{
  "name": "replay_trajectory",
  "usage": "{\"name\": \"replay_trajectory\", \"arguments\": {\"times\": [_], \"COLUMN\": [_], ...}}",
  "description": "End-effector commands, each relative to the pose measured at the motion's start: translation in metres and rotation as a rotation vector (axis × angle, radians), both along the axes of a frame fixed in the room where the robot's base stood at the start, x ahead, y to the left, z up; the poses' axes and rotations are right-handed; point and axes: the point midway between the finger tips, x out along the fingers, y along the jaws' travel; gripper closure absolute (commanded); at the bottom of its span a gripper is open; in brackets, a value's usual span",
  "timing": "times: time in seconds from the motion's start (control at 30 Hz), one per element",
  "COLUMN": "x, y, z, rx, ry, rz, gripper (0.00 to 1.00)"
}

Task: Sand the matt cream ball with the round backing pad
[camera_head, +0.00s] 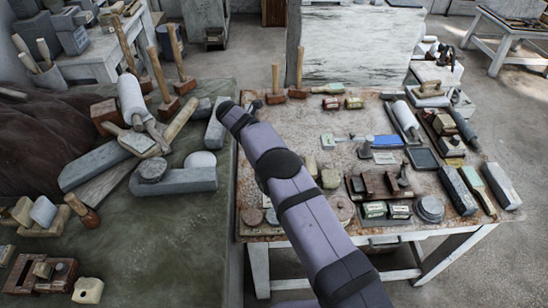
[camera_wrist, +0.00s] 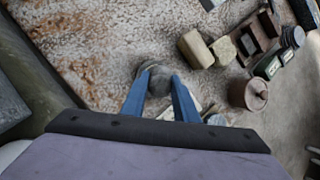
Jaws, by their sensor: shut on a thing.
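My gripper (camera_wrist: 160,79) shows in the wrist view as two blue fingers. They are shut on a small round grey-brown thing, which looks like the round backing pad (camera_wrist: 157,86), above the stained table top. In the head view my own arm hides the gripper and the pad. A pale, rounded thing that looks like the matt cream ball (camera_head: 200,160) is on the left bench, by a grey block. A grey round disc (camera_head: 152,170) is just left of it. The ball is apart from my gripper and cannot be made out surely in the wrist view.
The right table (camera_head: 290,130) carries sanding blocks, tins and tools along its right and front parts. A round lidded thing (camera_wrist: 250,94) is right of my gripper. Mallets (camera_head: 165,90) and stone blocks crowd the left bench (camera_head: 170,250). A gap separates bench and table.

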Motion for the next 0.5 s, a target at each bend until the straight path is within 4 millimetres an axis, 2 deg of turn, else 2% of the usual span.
{"name": "replay_trajectory", "arguments": {"times": [0.5], "x": [0.0023], "y": [0.0029], "z": [0.0020], "rx": [0.001], "ry": [0.001], "rz": [0.002], "gripper": [0.98]}}
